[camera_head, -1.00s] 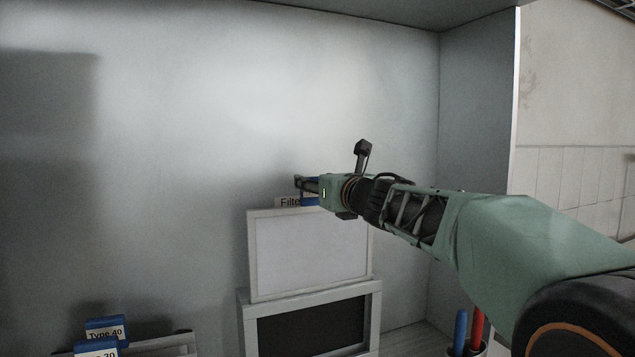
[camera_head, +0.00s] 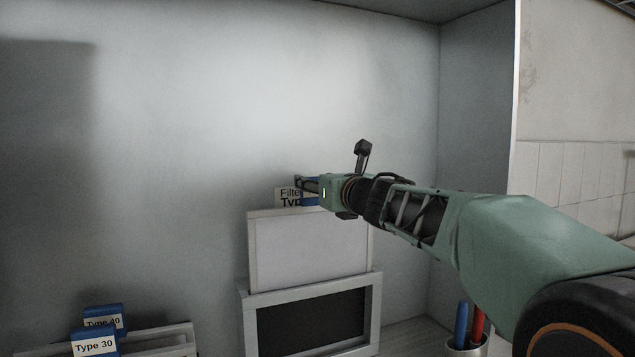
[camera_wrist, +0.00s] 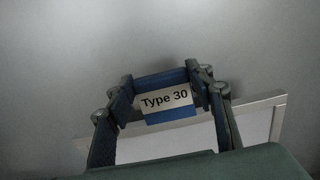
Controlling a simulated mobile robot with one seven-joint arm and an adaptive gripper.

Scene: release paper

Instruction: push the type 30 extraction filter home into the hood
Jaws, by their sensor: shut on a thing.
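My gripper (camera_head: 306,187) is shut on the blue tab of the type 30 filter. In the wrist view the tab (camera_wrist: 166,118) sits between my gripper's fingers (camera_wrist: 165,95), its white label reading "Type 30". The filter's pale framed panel (camera_head: 308,250) hangs below the gripper in the head view, looking upright. The hood (camera_head: 373,315) is a light grey frame with a dark front opening. The panel's lower edge is at the hood's top and its lower part appears to be inside; most of the panel still stands above.
At the lower left, a grey rack (camera_head: 165,339) stands by blue tabs reading Type 40 (camera_head: 103,312) and Type 30 (camera_head: 94,343). A pen cup (camera_head: 465,350) stands right.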

